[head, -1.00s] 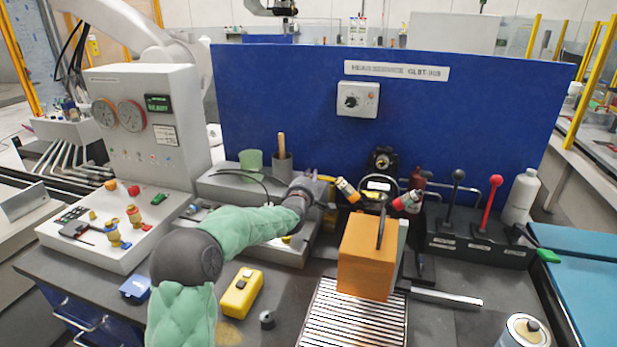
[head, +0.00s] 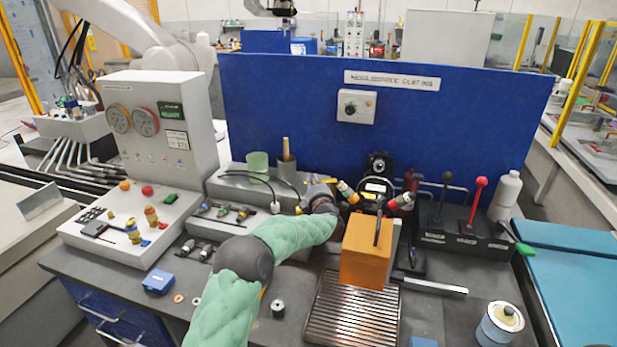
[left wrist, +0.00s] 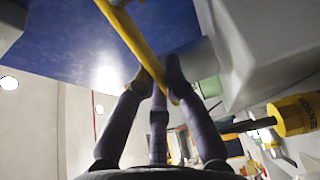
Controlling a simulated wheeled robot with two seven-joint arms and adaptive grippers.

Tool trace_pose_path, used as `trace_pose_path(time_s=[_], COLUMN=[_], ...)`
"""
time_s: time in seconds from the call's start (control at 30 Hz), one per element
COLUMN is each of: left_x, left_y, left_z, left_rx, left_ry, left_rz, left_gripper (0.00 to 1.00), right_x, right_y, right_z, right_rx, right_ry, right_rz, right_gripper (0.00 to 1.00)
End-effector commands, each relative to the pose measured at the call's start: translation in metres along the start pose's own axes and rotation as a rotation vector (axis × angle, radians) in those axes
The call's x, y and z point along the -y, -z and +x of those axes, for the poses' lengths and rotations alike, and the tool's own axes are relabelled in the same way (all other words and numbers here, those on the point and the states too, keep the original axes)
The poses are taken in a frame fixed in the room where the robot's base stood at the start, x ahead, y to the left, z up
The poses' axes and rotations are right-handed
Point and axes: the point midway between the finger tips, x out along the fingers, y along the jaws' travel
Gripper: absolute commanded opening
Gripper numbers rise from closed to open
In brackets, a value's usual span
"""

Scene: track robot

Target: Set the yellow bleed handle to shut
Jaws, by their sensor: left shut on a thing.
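The yellow bleed handle shows in the left wrist view as a long yellow bar (left wrist: 135,40), slanting from the top down between my fingertips. My left gripper (left wrist: 158,78) is shut on this bar near its lower end, with dark fingers on both sides of it. In the head view, my left gripper (head: 325,190) is at the back of the bench, before the blue panel and left of the dark round fitting. Only a small bit of yellow shows there; my gripper and arm hide most of the handle and its mount. My right gripper is not in view.
An orange block (head: 366,255) stands close right of my left gripper, by a ribbed metal plate (head: 350,312). A yellow-tipped fitting (head: 347,190) is just beside the gripper. Black and red levers (head: 475,200) stand further right. The blue panel (head: 290,115) rises behind.

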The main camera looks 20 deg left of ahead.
Motion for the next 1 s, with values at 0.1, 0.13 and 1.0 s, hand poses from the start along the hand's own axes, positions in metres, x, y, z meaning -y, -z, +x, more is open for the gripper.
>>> trace_pose_path(time_s=[0.1, 0.13, 1.0], left_x=[0.0013, 0.0013, 0.0015], left_y=[-0.0014, -0.0013, 0.0001], left_z=[-0.0035, -0.0041, -0.006], left_rx=[-0.041, -0.05, -0.087], left_ry=[0.003, 0.003, 0.001], left_rz=[0.001, 0.001, 0.0], left_gripper=[0.0, 0.0, 0.37], right_x=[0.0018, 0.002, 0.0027], right_y=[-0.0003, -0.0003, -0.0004], right_z=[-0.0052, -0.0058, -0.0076], right_rx=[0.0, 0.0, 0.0], right_ry=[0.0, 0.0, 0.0], right_rz=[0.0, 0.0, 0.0], right_gripper=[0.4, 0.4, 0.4])
